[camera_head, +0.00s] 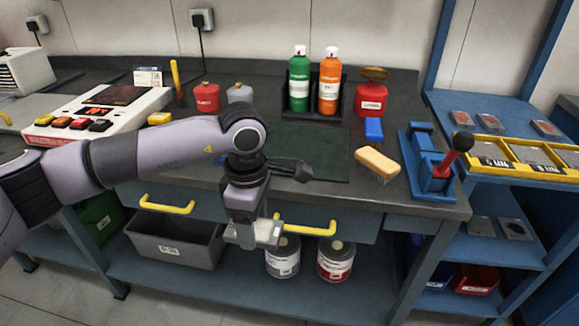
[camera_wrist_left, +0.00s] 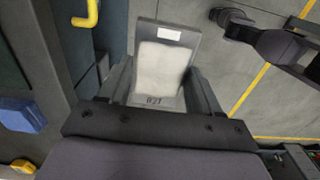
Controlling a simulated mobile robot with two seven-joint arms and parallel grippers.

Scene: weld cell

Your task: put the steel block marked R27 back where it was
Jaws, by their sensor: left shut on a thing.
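My left gripper (camera_head: 252,228) is shut on a pale steel block (camera_head: 268,232) and holds it in the air in front of the workbench's drawers. My right gripper is not seen in the head view.
The blue rack (camera_head: 438,98) at the right has a yellow-fronted tray (camera_head: 516,166) with labelled slots and flat grey pieces. A grey bin (camera_head: 172,240) and cans sit below.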

